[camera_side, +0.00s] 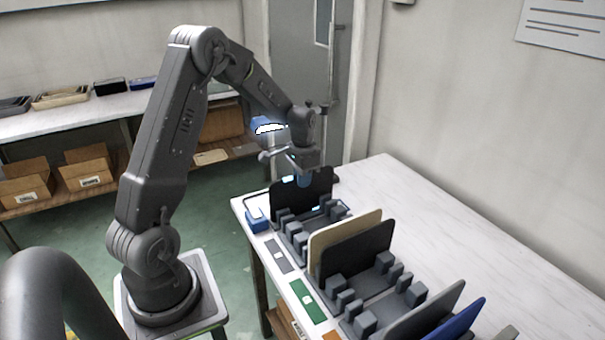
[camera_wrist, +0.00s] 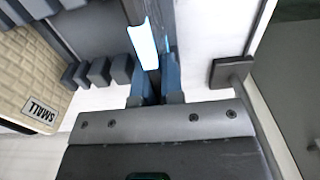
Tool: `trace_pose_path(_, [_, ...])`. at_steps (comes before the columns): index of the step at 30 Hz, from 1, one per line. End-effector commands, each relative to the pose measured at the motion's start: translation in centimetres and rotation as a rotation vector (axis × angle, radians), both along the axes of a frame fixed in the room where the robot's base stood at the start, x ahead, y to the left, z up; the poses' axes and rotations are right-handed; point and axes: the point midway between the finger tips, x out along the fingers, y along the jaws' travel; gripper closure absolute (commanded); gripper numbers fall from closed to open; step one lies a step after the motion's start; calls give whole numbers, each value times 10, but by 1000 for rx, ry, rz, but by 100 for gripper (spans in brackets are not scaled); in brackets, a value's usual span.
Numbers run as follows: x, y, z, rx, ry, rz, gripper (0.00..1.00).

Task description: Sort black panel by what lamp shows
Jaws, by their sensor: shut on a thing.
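A black panel (camera_side: 318,187) stands upright at the far end of the slotted racks in the side view. My gripper (camera_side: 304,181) is shut on its top edge. In the wrist view, my gripper (camera_wrist: 155,92) has its bluish fingers around the dark panel (camera_wrist: 135,8), seen edge-on. A bright blue-white strip (camera_wrist: 142,44) glows against it; I cannot tell whether this is a lamp or a reflection. Small bright patches also show by the panel in the side view. A second black panel (camera_side: 356,251) stands nearer in the racks. Whether the held panel's bottom touches its slot is hidden.
A beige panel (camera_side: 340,233), a grey panel (camera_side: 424,314) and a blue panel (camera_side: 461,319) stand in the racks. Grey (camera_side: 277,255) and green (camera_side: 307,300) plates lie along the edge. The table's right side (camera_side: 430,205) is clear.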

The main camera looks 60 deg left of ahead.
Motion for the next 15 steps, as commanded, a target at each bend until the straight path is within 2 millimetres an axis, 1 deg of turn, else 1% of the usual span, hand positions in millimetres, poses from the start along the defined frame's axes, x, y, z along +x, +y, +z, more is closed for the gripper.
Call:
trace_pose_path(8, [0, 0, 3, 1, -2, 0, 100])
trace_pose_path(15, [1, 1, 20, 2, -3, 0, 100])
